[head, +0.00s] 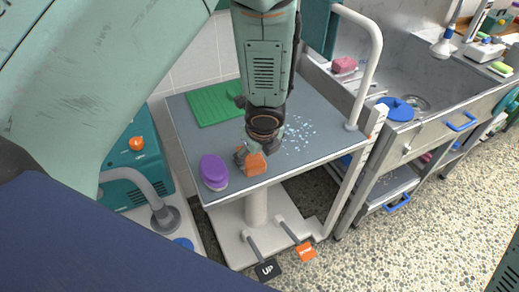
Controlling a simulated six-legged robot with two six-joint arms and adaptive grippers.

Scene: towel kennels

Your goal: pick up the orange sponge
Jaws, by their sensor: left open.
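The orange sponge (256,165) lies on the grey top of the table (325,116), close to its front edge. My left gripper (252,154) reaches down from above and is right at the sponge. Its fingers are open and hide part of the sponge's far side. I cannot tell whether they touch it. My right gripper is not in view.
A purple brush or sponge (214,170) stands just left of the orange sponge. A green mat (212,103) lies at the table's back left. Water drops (297,133) or specks are to the right. A white curved rail (376,50) rises at the table's right side, beside a metal sink (425,75).

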